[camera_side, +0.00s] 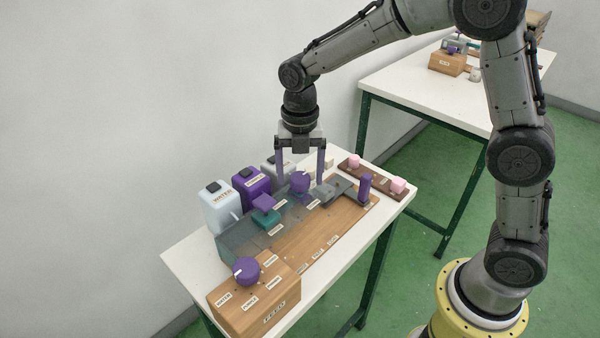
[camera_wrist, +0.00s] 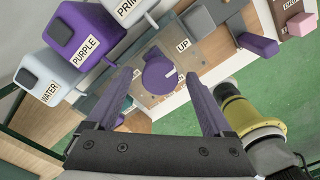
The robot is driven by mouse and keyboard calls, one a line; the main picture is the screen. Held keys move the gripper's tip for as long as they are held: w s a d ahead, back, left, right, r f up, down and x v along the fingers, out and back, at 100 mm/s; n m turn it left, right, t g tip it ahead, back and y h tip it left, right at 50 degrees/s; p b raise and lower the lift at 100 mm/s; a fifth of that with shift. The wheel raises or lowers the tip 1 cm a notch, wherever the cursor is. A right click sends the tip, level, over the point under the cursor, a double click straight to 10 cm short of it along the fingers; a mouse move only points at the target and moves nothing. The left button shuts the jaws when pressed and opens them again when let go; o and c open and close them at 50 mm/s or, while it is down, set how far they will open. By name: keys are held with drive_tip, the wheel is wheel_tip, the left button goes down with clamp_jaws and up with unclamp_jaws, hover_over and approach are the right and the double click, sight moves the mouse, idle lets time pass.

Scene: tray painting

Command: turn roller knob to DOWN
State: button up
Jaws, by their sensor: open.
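A round purple knob (camera_side: 300,182) stands on the grey panel of the wooden station. It also shows in the wrist view (camera_wrist: 158,78), where its short white mark lies toward its right side. A label reading UP (camera_wrist: 183,46) is above and right of it there; I cannot read a DOWN label. My gripper (camera_side: 300,176) points down over the knob with its purple fingers apart, one on each side. In the wrist view my gripper (camera_wrist: 162,78) also straddles the knob. Contact with the knob cannot be made out.
Bottles labelled WATER (camera_side: 216,207) and PURPLE (camera_side: 251,188) and a grey one (camera_side: 273,174) stand behind the panel. A FEED box (camera_side: 254,300) with another purple knob (camera_side: 246,270) is at the front. A purple upright handle (camera_side: 364,188) and pink blocks (camera_side: 398,185) are at right.

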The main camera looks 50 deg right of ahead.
drive_tip(key=shift+f, duration=0.1)
clamp_jaws()
idle(0.4)
drive_tip(key=shift+m, duration=0.3)
drive_tip(key=m, duration=0.3)
drive_tip(key=shift+m, duration=0.3)
drive_tip(key=m, duration=0.4)
drive_tip(key=shift+m, duration=0.3)
drive_tip(key=m, duration=0.4)
drive_tip(key=shift+m, duration=2.5)
drive_tip(key=shift+r, duration=0.2)
